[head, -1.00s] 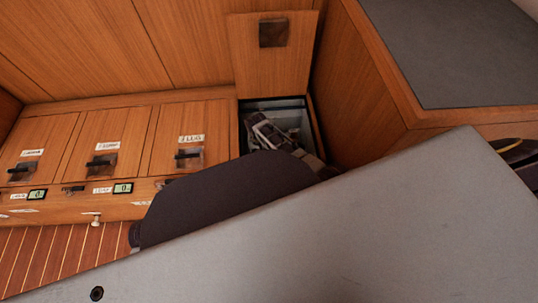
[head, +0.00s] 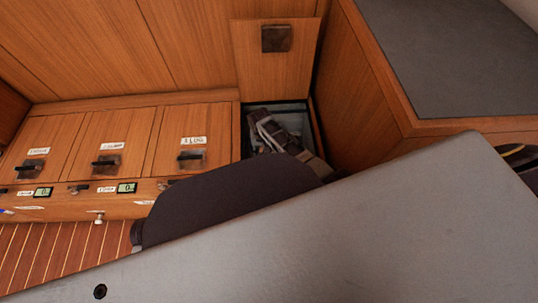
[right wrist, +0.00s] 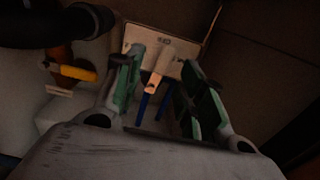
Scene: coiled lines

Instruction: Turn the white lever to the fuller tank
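The white lever (right wrist: 163,62), with an orange-brown end, shows in the right wrist view in front of a pale labelled plate (right wrist: 135,36). My right gripper (head: 264,122) reaches down into the open locker at the back right in the head view. In the right wrist view its green-padded fingers (right wrist: 160,82) stand apart on either side of the lever, with gaps visible; contact is not clear. Two small displays, the left display (head: 42,192) and the right display (head: 126,187), sit on the locker front; their digits are too small to read surely. My left gripper is out of view.
The raised locker lid (head: 275,70) stands behind the opening. Closed labelled lids (head: 180,135) lie to its left. A wooden cabinet with a grey top (head: 450,55) bounds the right. Inside, a yellow handle (right wrist: 77,72) and blue pipes (right wrist: 142,108) are near my fingers.

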